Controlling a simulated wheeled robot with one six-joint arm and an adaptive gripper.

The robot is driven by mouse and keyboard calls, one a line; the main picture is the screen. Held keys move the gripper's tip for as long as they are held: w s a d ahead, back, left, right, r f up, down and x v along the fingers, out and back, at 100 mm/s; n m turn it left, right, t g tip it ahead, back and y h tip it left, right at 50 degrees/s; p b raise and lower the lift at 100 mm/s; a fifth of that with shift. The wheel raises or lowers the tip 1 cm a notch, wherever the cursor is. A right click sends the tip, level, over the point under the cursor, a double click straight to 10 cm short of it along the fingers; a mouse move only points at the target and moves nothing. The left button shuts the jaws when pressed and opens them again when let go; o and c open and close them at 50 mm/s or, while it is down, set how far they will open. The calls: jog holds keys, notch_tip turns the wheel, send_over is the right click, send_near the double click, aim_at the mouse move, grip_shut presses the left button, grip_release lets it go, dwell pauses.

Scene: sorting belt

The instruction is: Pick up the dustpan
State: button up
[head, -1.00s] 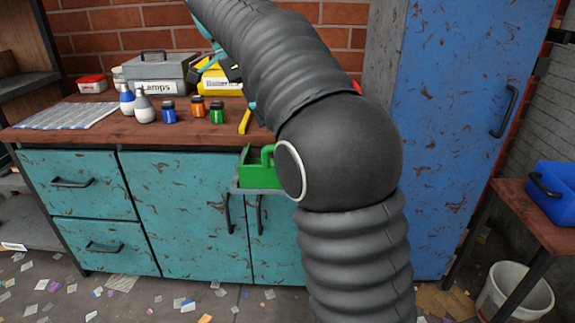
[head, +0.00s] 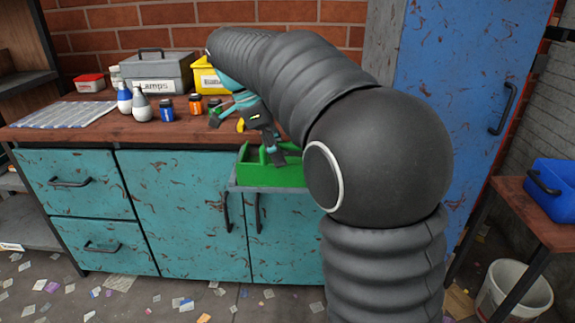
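A green open-topped piece with raised sides and an upright handle (head: 270,176), which looks like the dustpan, sits on a small grey ledge at the front of the teal cabinet. My gripper (head: 246,139) is above it and slightly to the left, pointing down. Its fingers look spread, one tip out over the bench edge and the other low by the green handle. Nothing shows between them. I cannot tell whether the lower fingertip touches the handle. My arm hides the right end of the green piece.
The wooden worktop (head: 75,133) holds bottles, small jars (head: 167,110), a grey box (head: 160,72) and a yellow bin (head: 207,78) behind my gripper. A blue bin (head: 553,190) stands on a side table at right. Paper scraps litter the floor.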

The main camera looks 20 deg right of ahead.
jog(key=shift+x, duration=1.65)
jog(key=shift+a+f, duration=0.1)
jog(key=shift+a, duration=0.05)
grip_shut()
